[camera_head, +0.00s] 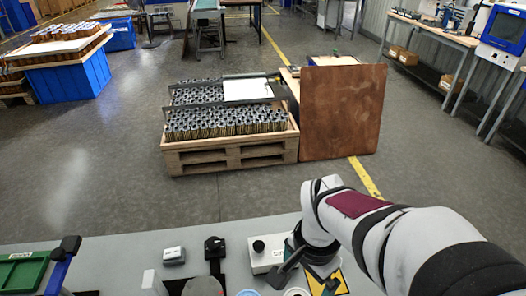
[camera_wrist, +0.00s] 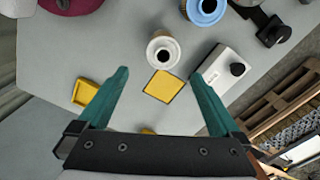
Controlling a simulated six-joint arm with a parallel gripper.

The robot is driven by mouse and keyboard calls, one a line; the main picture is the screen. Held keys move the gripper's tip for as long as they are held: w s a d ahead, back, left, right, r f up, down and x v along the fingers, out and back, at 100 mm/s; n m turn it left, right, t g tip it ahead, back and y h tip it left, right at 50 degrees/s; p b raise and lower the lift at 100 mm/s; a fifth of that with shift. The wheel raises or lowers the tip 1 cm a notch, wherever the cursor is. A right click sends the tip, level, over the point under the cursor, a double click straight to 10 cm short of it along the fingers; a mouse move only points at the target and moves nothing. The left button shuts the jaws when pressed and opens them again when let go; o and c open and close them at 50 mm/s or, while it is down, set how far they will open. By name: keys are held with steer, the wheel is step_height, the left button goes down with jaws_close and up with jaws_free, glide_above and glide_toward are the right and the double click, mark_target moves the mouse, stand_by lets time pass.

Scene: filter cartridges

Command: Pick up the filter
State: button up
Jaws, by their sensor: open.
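A white round filter (camera_wrist: 163,51) with a dark centre hole stands on the grey table, seen from above in the wrist view. A blue-rimmed filter (camera_wrist: 205,10) of similar form is behind it, cut by the top edge. In the head view only the tops of the blue one (camera_head: 248,293) and the white one (camera_head: 295,292) show at the bottom edge. My gripper (camera_wrist: 160,75) has its two teal fingers spread wide with nothing between them. In the wrist view the white filter appears just beyond the fingertips, between their lines; the height gap cannot be told.
A yellow square (camera_wrist: 163,86) lies beside the white filter. A white box with a black knob (camera_wrist: 220,72) is close on the right, and a black fixture (camera_wrist: 262,22) is beyond. A yellow tray (camera_wrist: 85,93) is left. A pallet (camera_head: 230,155) of many cartridges stands on the floor beyond the table.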

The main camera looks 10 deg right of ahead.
steer(key=f, duration=1.5)
steer(key=shift+w+a+f, duration=0.2)
steer(key=shift+a+f, duration=0.05)
steer(key=c, duration=1.3)
